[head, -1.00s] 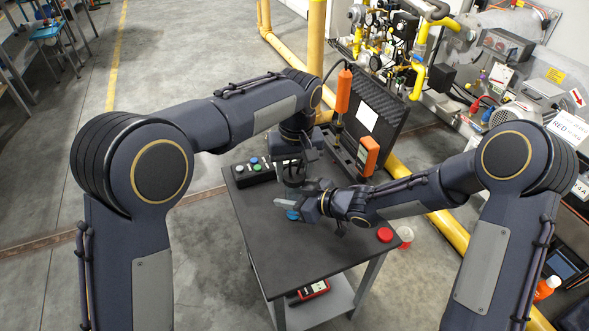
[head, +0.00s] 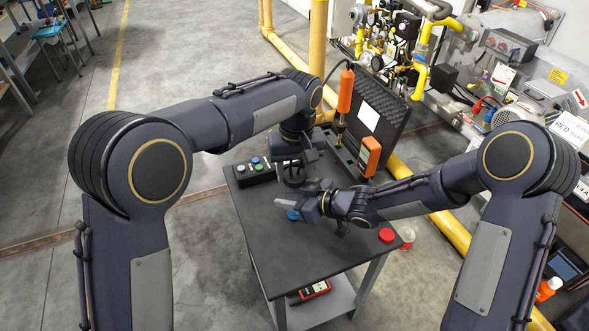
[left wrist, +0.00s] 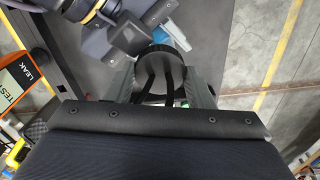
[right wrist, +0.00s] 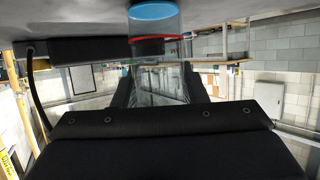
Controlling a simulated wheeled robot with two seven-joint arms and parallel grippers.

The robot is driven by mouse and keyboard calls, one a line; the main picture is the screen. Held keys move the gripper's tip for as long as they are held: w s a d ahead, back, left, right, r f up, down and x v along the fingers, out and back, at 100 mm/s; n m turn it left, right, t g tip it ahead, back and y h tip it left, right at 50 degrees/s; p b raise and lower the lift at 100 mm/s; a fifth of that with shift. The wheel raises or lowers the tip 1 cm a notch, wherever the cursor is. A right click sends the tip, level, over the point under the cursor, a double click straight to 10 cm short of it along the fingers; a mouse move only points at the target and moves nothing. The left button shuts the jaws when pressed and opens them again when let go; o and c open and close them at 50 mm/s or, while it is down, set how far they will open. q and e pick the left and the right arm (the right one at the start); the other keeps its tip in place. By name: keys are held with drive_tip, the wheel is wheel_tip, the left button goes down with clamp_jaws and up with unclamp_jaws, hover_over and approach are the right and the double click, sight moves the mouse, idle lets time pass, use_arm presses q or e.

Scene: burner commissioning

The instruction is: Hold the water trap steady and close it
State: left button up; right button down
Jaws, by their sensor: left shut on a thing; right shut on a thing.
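The water trap stands on the dark cart top, mostly hidden by my grippers in the head view. Its blue end (head: 293,214) shows there beside my right gripper (head: 305,207). In the right wrist view its clear body (right wrist: 157,75) with a red ring lies between the fingers of my right gripper, and the blue end (right wrist: 154,11) is against the cart top. My left gripper (head: 293,178) comes from above. In the left wrist view its fingers are shut on the black, ridged round top (left wrist: 160,72). Whether the top sits fully on the body is hidden.
A button box (head: 254,171) lies at the cart's back left. A red cap (head: 386,235) sits near the right edge. An open black case (head: 370,115) with an orange tester (head: 369,156) stands behind. The cart's front top (head: 310,250) is clear.

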use_arm(q)
drive_tip(key=shift+s+f, duration=0.25)
drive_tip(key=shift+f, duration=0.3)
drive_tip(key=shift+s+f, duration=0.25)
drive_tip(key=shift+f, duration=0.3)
drive_tip(key=o, duration=0.6)
drive_tip(key=r, duration=0.4)
drive_tip(key=shift+s+d, duration=0.1)
drive_tip(key=shift+d, duration=0.15)
drive_tip(key=shift+r, duration=0.15)
drive_tip(key=shift+a, duration=0.1)
drive_tip(key=shift+w+a+r, duration=0.1)
drive_tip(key=shift+w, duration=0.1)
drive_tip(key=c, duration=0.9)
drive_tip(key=shift+o, duration=0.2)
drive_tip(key=shift+a, duration=0.1)
